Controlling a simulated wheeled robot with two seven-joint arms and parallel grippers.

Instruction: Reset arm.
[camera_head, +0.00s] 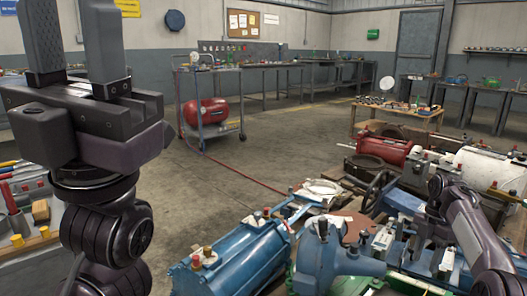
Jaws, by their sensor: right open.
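My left gripper (72,22) stands large at the upper left, its two thick dark fingers pointing up. A gap with background shows between the fingers, and their upper ends reach the top edge of the picture. Nothing shows between them. My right gripper (428,252) is at the lower right, its arm coming in from the right edge. It points down among machine parts and is open. Whether its fingers touch any part cannot be told.
A blue cylinder (232,262) and a blue vise-like part (338,262) lie at the bottom middle. A red cylinder (385,148) and a white cylinder (490,168) are behind my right gripper. A cart with a red tank (205,112) stands farther back. Open floor (265,155) lies between.

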